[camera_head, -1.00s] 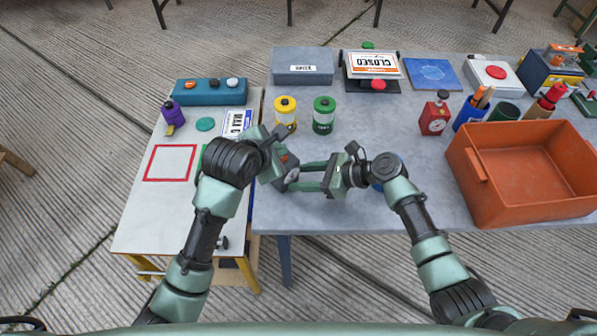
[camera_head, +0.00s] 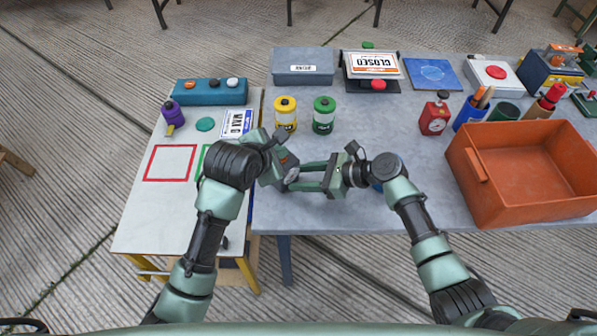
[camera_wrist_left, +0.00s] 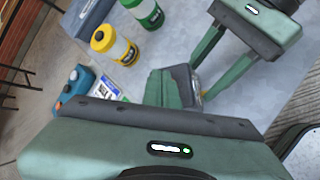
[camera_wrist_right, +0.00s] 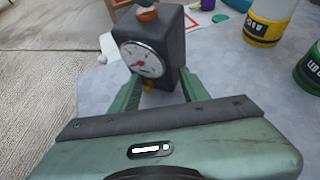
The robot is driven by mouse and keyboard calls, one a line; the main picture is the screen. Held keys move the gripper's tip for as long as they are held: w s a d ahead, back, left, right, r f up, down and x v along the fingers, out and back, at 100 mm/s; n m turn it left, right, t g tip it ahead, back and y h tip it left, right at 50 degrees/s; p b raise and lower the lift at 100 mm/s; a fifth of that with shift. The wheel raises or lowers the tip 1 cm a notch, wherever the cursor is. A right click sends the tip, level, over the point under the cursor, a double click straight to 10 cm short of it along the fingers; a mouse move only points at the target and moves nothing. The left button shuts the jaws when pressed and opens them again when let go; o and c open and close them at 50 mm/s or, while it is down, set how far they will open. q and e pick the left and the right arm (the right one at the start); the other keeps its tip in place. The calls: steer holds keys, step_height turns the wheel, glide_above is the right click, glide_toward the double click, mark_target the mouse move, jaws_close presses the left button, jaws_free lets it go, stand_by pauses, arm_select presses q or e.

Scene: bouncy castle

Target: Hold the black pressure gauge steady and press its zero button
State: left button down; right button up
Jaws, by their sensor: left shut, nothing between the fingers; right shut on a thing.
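The black pressure gauge (camera_wrist_right: 172,42) stands in the right wrist view. It is a dark box with a white dial and red needle, and an orange button (camera_wrist_right: 147,14) on top. My right gripper (camera_head: 299,176) is shut on the gauge's lower part, one finger on each side. My left gripper (camera_head: 282,155) is shut and empty above the gauge. A green tip shows at the orange button in the right wrist view; I cannot tell whether it touches. In the head view my left gripper hides most of the gauge. It shows partly in the left wrist view (camera_wrist_left: 184,82).
A yellow canister (camera_head: 285,115) and a green canister (camera_head: 324,116) stand just behind the grippers. An orange crate (camera_head: 530,200) fills the right side. A low white table (camera_head: 150,215) with a red square outline stands left. The grey tabletop in front is clear.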

steer(key=shift+s+d+f, duration=0.1)
steer(key=shift+s+f, duration=0.05)
steer(key=shift+f, duration=0.2)
arm_select(q)
steer(key=shift+r, duration=0.4)
steer(key=shift+r, duration=0.1)
step_height(320, 180, up, 6)
steer(key=shift+s+d+f, duration=0.1)
stand_by(0.7)
arm_select(e)
steer(key=o, duration=1)
steer(key=shift+o, duration=0.3)
steer(key=shift+w+r, duration=0.1)
steer(key=shift+w, duration=0.1)
steer(key=shift+r, duration=0.1)
